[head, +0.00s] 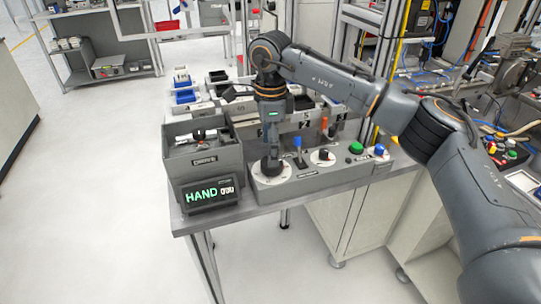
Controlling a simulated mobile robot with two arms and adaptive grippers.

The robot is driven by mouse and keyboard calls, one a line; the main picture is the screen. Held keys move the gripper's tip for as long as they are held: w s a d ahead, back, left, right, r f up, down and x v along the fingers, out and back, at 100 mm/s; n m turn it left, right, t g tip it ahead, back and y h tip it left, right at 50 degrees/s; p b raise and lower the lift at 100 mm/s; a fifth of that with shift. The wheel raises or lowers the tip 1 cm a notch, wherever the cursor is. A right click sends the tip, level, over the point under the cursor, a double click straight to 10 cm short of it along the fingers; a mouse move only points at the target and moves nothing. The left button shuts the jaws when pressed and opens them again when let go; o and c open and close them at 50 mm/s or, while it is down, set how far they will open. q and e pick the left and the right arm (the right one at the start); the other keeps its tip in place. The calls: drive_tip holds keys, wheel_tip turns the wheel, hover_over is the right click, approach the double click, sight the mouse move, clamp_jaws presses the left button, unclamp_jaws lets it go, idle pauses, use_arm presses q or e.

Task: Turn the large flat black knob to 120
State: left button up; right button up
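A grey control panel (330,178) lies on the near part of the bench. At its left end is a large white dial (262,180), with a dark knob (271,169) in its middle that is mostly hidden by my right gripper. My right gripper (270,158) points straight down over this dial, its tip at or just above the knob. I cannot tell whether its fingers are closed on the knob. The dial markings are too small to read. My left gripper is not in view.
A smaller white dial with a black knob (323,155), a blue switch (297,142), a green button (356,147) and a blue button (379,150) sit to the right. A display (210,194) reading "HAND" and a grey box (203,165) stand left.

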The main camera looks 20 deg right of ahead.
wheel_tip(320, 180, up, 8)
drive_tip(key=shift+r, duration=0.25)
